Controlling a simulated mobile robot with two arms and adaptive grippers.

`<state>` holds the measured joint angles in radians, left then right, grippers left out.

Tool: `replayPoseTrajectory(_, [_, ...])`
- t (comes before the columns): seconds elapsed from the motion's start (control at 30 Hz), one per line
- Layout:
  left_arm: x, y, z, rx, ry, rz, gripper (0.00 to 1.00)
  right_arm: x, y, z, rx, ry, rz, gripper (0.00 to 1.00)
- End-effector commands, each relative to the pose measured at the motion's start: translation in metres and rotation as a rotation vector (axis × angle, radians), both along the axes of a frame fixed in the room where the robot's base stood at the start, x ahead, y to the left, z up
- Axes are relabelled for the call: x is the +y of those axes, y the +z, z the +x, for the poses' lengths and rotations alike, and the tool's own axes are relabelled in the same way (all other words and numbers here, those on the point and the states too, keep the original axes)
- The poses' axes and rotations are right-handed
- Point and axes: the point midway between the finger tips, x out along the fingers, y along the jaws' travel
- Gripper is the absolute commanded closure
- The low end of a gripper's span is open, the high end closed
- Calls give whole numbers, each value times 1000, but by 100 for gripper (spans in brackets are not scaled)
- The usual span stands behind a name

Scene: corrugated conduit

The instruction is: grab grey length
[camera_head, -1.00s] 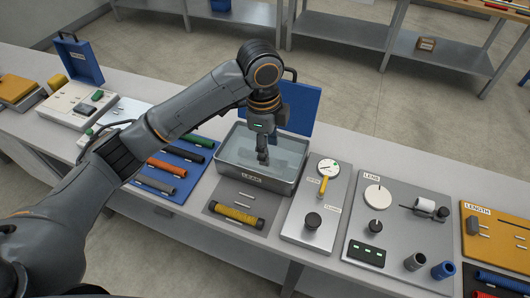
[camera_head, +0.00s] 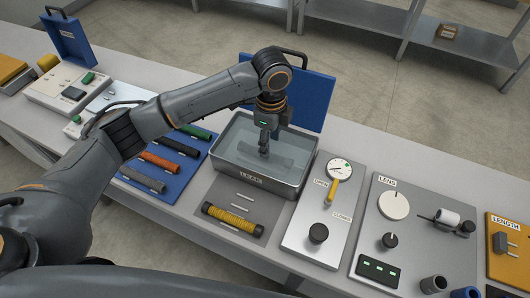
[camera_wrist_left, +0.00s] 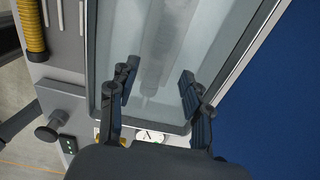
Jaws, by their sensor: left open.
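My left gripper (camera_head: 264,150) points down into the water tank labelled LEAK (camera_head: 225,163), with its fingers near the water. In the left wrist view its two fingers (camera_wrist_left: 158,76) are spread apart with nothing gripped. A long, pale grey tube-like shape (camera_wrist_left: 168,42) lies blurred under the water, partly between the fingers in that view; I cannot tell how deep it is. Another grey length (camera_head: 141,178) lies at the front of the blue board, left of the tank. My right gripper is not in view.
Orange, dark and green lengths lie on the blue board (camera_head: 185,172). A yellow ribbed length (camera_head: 232,221) and thin rods are in front of the tank. A gauge panel (camera_head: 311,243) stands right of the tank, and a blue panel (camera_head: 318,105) behind it.

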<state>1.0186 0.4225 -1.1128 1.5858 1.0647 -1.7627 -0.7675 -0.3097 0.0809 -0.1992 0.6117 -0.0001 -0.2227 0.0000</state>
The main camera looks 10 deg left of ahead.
Motion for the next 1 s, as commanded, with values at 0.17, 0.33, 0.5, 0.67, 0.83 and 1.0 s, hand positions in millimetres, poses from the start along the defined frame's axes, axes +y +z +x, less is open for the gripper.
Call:
replayPoseTrajectory(0.17, [4, -20, -1, 4, 2, 2, 51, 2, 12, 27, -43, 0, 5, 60])
replayPoseTrajectory(0.33, [6, -44, 0, 2, 2, 1, 51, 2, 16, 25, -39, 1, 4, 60])
replayPoseTrajectory(0.5, [5, -52, 0, -1, -1, 0, 51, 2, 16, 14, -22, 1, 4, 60])
replayPoseTrajectory(0.67, [5, -52, 0, -1, 0, 0, 53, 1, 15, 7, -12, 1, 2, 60])
replayPoseTrajectory(0.83, [5, -52, 0, -1, 0, 0, 88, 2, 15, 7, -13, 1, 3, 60])
replayPoseTrajectory(1.0, [5, -51, 0, -1, 0, 0, 100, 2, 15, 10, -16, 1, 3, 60])
